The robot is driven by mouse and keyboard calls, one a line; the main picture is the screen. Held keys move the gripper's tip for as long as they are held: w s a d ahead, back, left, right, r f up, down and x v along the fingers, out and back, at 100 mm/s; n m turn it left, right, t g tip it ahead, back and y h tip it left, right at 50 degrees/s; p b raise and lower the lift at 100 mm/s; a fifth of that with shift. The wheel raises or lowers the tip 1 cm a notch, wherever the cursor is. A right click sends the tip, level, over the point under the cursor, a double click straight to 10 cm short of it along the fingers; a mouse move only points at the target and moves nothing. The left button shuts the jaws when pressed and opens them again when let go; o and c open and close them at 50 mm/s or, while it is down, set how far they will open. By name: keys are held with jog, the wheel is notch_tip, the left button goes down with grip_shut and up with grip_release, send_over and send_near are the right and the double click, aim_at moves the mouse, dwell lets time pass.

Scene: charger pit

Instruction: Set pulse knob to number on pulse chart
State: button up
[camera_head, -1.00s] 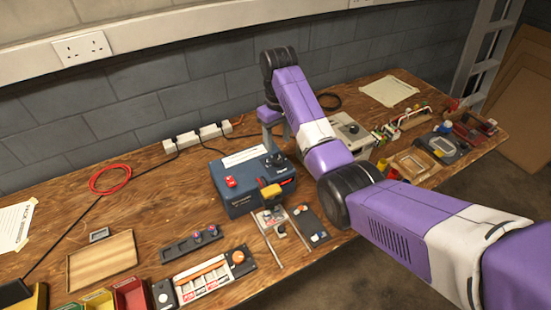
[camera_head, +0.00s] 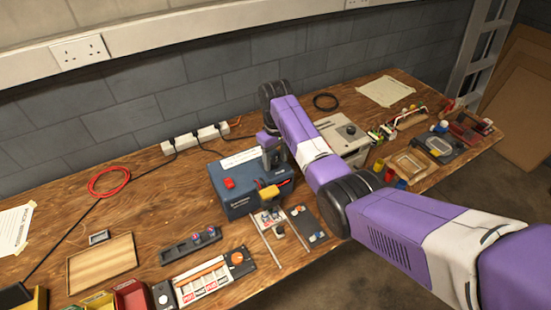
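A blue box (camera_head: 240,204) stands mid-bench with a red switch (camera_head: 229,183) and a white label strip (camera_head: 240,158) on top. The box's black knob is now hidden behind my gripper. My gripper (camera_head: 273,164) points down over the box's back right top, at the knob's place. I cannot tell whether its fingers touch the knob or how far apart they are. A grey box with a dark knob (camera_head: 350,130) stands behind my arm to the right. A printed sheet (camera_head: 14,229) is taped at the far left and another sheet (camera_head: 386,92) lies at the back right; their print is too small to read.
A yellow-topped part (camera_head: 268,192) and red leads sit at the blue box's front right. Small trays and a panel with an orange knob (camera_head: 237,258) lie in front. A power strip (camera_head: 195,139) runs behind. A red cable coil (camera_head: 109,181) and bare wood lie left.

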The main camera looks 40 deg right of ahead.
grip_shut()
jog(key=shift+r+n, duration=0.1)
jog(key=shift+n, duration=0.2)
jog(key=n+p, duration=0.1)
jog(key=n, duration=0.2)
jog(key=n+p, duration=0.1)
jog(key=n, duration=0.3)
jog(key=shift+w+d, duration=0.1)
jog(key=n, duration=0.4)
jog(key=shift+p, duration=0.3)
jog(key=shift+w+n, duration=0.1)
jog(key=shift+n, duration=1.9)
